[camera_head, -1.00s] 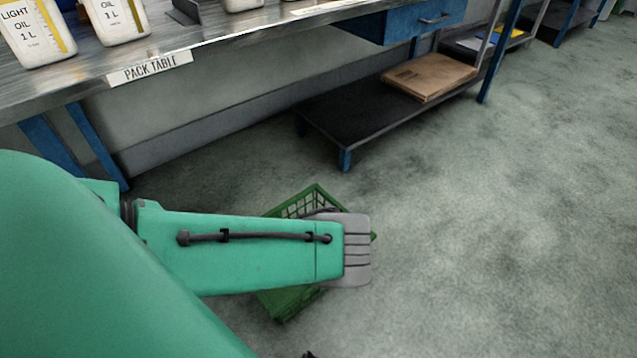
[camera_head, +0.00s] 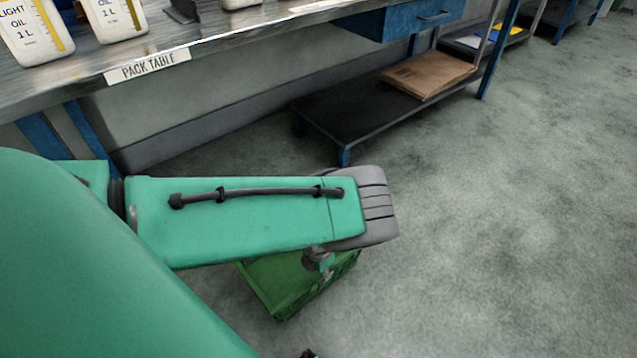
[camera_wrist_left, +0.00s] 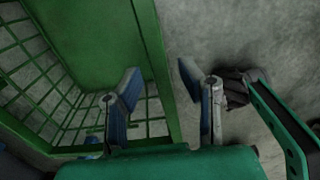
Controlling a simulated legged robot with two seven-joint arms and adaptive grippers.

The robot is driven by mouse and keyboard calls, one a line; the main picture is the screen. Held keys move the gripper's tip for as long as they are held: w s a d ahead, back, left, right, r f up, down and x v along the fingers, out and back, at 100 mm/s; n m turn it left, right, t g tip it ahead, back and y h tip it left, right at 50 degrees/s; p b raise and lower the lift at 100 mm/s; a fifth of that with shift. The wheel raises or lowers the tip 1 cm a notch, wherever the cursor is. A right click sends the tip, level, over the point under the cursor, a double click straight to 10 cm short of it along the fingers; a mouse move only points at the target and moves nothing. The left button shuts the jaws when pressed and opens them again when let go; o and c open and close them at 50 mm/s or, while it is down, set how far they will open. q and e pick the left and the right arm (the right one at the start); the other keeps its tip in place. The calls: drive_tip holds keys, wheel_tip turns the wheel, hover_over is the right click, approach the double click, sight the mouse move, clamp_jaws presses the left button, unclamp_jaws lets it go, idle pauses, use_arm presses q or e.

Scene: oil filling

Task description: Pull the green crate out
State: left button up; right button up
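The green crate (camera_head: 290,292) is on the floor in front of the pack table, mostly hidden behind my left arm in the head view. In the left wrist view its rim (camera_wrist_left: 158,62) and slatted inside fill the left side. My left gripper (camera_wrist_left: 163,90) is open there, its two blue-grey fingers apart. The rim runs through the gap between the fingers, one over the crate's inside and one beyond the rim; contact is unclear. In the head view only a small part of this gripper (camera_head: 318,262) shows under the forearm. My right gripper is not clearly visible.
The pack table (camera_head: 235,35) with oil bottles (camera_head: 112,18) stands at the upper left. A low dark shelf (camera_head: 345,115) carries a cardboard box (camera_head: 428,75) behind the crate. The grey floor to the right is clear.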

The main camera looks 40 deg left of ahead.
use_arm(q)
drive_tip(key=shift+a+r, duration=0.15)
drive_tip(key=shift+r, duration=1.65)
drive_tip(key=s+d+r+m, duration=0.1)
drive_tip(key=s+r+m, duration=0.9)
drive_tip(key=m, duration=0.7)
drive_tip(key=s+d+r+m, duration=0.2)
drive_tip(key=s+r+m, duration=0.75)
drive_tip(key=m, duration=0.75)
wheel_tip(320, 180, up, 14)
drive_tip(key=s+p, duration=0.1)
drive_tip(key=p, duration=1.4)
drive_tip(key=shift+s+a+f+t, duration=0.2)
drive_tip(key=shift+s+a+t, duration=0.1)
drive_tip(key=shift+s, duration=0.05)
